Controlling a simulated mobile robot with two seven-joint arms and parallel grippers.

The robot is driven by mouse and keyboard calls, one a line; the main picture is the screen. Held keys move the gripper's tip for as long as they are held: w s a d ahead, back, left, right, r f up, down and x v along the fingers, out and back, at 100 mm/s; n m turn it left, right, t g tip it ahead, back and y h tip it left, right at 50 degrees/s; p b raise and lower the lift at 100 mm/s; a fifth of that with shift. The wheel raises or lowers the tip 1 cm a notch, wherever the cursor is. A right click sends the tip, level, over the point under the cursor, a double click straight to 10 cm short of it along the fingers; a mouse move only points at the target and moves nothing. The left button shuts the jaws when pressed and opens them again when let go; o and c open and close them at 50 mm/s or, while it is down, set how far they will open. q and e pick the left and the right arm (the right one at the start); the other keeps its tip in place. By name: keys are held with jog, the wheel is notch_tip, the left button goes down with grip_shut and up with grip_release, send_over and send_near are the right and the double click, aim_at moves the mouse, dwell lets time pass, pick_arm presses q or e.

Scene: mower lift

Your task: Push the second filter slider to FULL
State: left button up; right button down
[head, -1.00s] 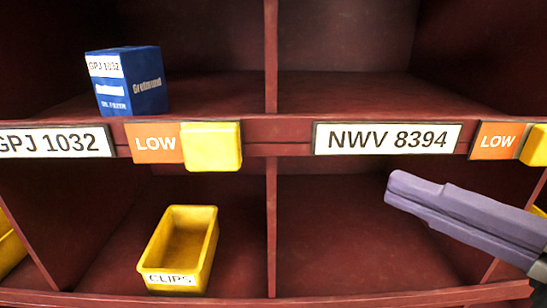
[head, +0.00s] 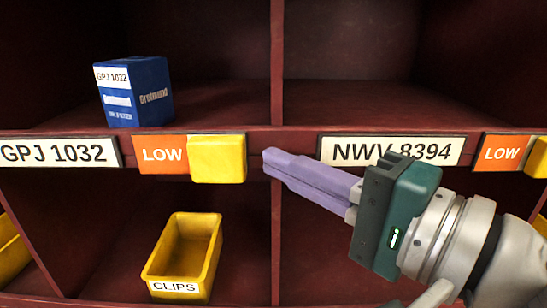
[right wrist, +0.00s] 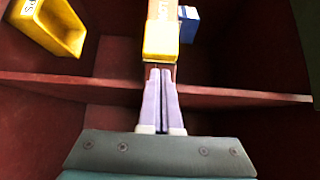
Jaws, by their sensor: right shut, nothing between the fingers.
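A yellow slider (head: 218,159) sits on the shelf rail at the right end of an orange LOW marking (head: 163,155), beside the GPJ 1032 label (head: 58,153). The slider also shows in the right wrist view (right wrist: 161,41). My right gripper (head: 268,160) is shut and empty, its purple fingers pointing left at the slider's right side. A small gap shows between them in the head view; contact is not clear in the wrist view. Another yellow slider (head: 538,157) is partly cut off at the right edge, beside another LOW marking (head: 502,154). My left gripper is out of view.
A blue oil filter box (head: 134,92) stands on the upper left shelf. A yellow CLIPS bin (head: 184,257) stands below the rail. An upright divider (head: 277,240) separates the bays. My right arm crosses in front of the NWV 8394 label (head: 390,150). The right bays look empty.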

aim_at(193, 163)
jog(key=shift+a, duration=0.65)
jog(key=shift+a, duration=0.25)
jog(key=a, duration=0.6)
jog(key=shift+a, duration=0.25)
jog(key=shift+d, duration=0.1)
